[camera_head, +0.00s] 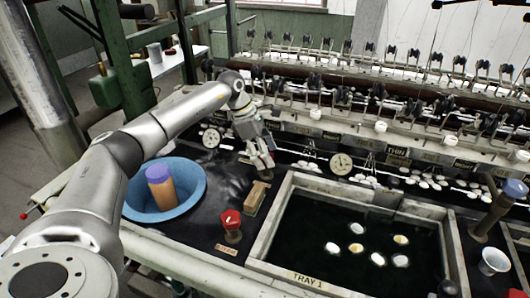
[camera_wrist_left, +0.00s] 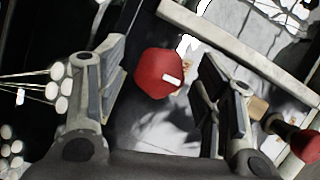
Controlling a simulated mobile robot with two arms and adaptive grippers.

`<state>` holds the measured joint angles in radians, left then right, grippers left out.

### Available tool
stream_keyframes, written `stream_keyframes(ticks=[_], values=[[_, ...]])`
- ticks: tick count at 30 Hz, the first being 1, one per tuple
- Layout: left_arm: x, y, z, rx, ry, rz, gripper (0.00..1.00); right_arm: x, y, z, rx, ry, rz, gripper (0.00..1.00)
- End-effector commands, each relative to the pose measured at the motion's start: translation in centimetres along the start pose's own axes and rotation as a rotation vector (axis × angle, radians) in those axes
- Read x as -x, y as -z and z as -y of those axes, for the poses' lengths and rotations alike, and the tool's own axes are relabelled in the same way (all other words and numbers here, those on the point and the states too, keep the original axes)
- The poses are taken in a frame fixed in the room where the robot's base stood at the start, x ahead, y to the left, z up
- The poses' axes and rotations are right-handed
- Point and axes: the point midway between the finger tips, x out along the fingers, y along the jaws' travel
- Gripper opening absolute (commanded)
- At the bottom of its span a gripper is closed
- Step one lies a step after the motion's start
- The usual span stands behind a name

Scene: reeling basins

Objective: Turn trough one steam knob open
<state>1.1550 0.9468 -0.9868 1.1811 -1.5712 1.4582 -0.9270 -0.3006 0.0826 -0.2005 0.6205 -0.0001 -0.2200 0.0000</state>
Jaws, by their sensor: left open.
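A red knob (camera_wrist_left: 160,73) with a white mark shows in the left wrist view, between the two spread fingers of my left gripper (camera_wrist_left: 168,88). The fingers appear apart from it. In the head view my left gripper (camera_head: 263,158) points down behind the wooden block, and the knob between its fingers is hidden there. A second red knob (camera_head: 231,218) with a white mark stands upright on a small base in front, left of the tray. It also shows in the left wrist view (camera_wrist_left: 303,143), outside the fingers. I cannot read which knob belongs to trough one.
A wooden block (camera_head: 256,198) lies between the gripper and the front knob. A framed basin marked "TRAY 1" (camera_head: 306,282) holds dark water and several cocoons. A blue bowl (camera_head: 190,207) stands left, under my arm. Dials and reeling fittings (camera_head: 341,164) line the back.

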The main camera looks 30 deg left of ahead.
Motion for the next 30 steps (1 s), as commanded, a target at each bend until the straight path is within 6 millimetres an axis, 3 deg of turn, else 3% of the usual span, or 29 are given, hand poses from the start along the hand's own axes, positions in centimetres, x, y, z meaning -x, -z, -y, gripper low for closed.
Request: stream_keyframes(ticks=[2,13,22,30], values=[[0.00,-0.01,0.00,0.000,0.000,0.000,0.61,-0.01,-0.01,0.01,0.000,0.000,0.000,0.40],[0.05,-0.04,0.00,0.000,0.000,0.001,0.16,-0.01,0.03,0.25,-0.002,0.003,0.000,0.40],[0.10,-0.08,0.02,0.038,-0.017,0.002,0.16,0.13,0.08,0.41,-0.003,0.005,0.000,0.40],[0.17,-0.12,0.13,0.191,-0.081,0.002,0.16,0.57,0.13,0.38,-0.003,0.004,-0.001,0.40]])
